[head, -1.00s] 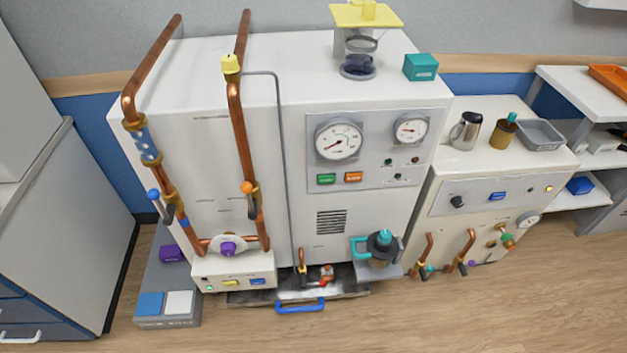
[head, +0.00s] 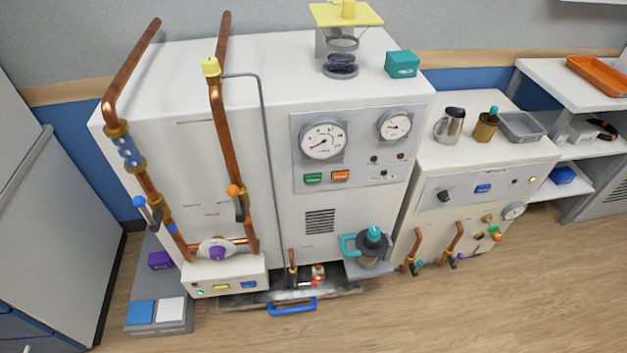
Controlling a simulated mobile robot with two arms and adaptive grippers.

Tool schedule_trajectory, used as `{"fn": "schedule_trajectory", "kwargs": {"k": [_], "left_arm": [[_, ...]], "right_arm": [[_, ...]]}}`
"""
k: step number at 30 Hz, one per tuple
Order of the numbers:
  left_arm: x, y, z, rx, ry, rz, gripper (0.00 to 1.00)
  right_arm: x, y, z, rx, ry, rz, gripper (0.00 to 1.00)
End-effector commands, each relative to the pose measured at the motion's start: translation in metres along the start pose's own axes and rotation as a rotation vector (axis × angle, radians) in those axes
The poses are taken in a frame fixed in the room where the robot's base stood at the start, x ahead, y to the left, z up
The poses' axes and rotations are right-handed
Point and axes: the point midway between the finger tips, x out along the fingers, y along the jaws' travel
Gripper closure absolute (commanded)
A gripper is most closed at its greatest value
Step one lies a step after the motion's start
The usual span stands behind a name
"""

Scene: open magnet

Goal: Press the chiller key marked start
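A large white cabinet (head: 345,80) stands in the middle of the head view, with a grey panel on its front. The panel carries a green key (head: 313,178) and an orange key (head: 340,175) side by side, below two round gauges. Both keys have small lettering that I cannot read, so I cannot tell which is marked start. A low white box at the cabinet's lower left has a yellow key (head: 221,287) and a blue key (head: 248,284), also unreadable. Neither of my grippers is in view.
Copper pipes (head: 226,130) with valves stand out from the cabinet's front left. A teal-handled jug (head: 373,244) sits on a small ledge low at the front. A smaller white cabinet (head: 480,160) stands to the right. The wooden floor (head: 430,315) in front is clear.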

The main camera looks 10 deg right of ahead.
Motion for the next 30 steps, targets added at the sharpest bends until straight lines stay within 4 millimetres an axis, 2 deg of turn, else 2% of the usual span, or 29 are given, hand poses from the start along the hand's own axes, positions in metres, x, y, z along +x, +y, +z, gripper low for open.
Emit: {"fn": "schedule_trajectory", "kwargs": {"k": [1,5,30], "left_arm": [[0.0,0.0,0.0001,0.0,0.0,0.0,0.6],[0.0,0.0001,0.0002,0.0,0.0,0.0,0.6],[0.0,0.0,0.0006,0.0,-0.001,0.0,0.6]], "right_arm": [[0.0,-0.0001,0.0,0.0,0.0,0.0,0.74],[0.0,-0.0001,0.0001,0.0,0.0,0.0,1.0],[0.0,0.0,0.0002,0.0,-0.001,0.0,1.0]]}}
